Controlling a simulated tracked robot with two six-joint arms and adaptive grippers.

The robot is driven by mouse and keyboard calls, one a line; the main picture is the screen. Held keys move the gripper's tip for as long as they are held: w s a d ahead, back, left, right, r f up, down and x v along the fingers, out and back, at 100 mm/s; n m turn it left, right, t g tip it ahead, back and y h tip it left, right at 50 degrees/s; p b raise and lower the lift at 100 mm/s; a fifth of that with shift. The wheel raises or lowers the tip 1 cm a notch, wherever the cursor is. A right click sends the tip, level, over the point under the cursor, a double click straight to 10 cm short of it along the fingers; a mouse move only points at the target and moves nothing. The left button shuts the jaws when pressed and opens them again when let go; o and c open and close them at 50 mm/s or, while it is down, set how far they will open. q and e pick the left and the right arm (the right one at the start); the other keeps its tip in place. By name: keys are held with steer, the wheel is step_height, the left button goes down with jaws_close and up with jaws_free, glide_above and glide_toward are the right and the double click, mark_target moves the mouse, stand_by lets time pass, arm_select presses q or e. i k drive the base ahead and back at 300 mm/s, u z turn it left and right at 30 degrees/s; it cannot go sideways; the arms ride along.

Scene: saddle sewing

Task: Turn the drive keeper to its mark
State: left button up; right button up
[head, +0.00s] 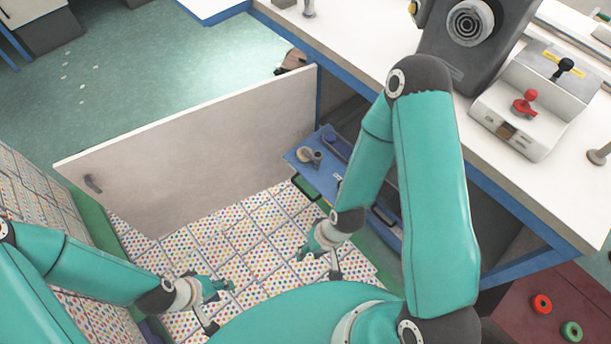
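I cannot tell for sure which part is the drive keeper, and I see no clear mark. A small dark latch or handle (92,183) sits near the left end of a large pale panel (200,150). My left gripper (218,306) is low at the lower left, in front of the panel, with its fingers apart and nothing between them. My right gripper (319,265) hangs over the dotted floor, left of the blue drawer (325,185) under the table. Its fingers are apart and it looks empty. Neither gripper touches the latch.
The white table (560,195) with a blue frame fills the right side. It carries a dark machine (470,60) and a white box with a red knob (524,103). A dark red surface with red and green rings (541,304) is at the lower right. Dotted tiles (225,235) lie clear before the panel.

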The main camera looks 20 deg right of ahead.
mark_target(317, 157)
steer(key=z, duration=2.1)
steer(key=i, duration=0.1)
steer(key=u, duration=3.1)
steer(key=k, duration=1.4)
steer(key=z, duration=0.6)
steer(key=i, duration=1.5)
steer(key=u, duration=0.05)
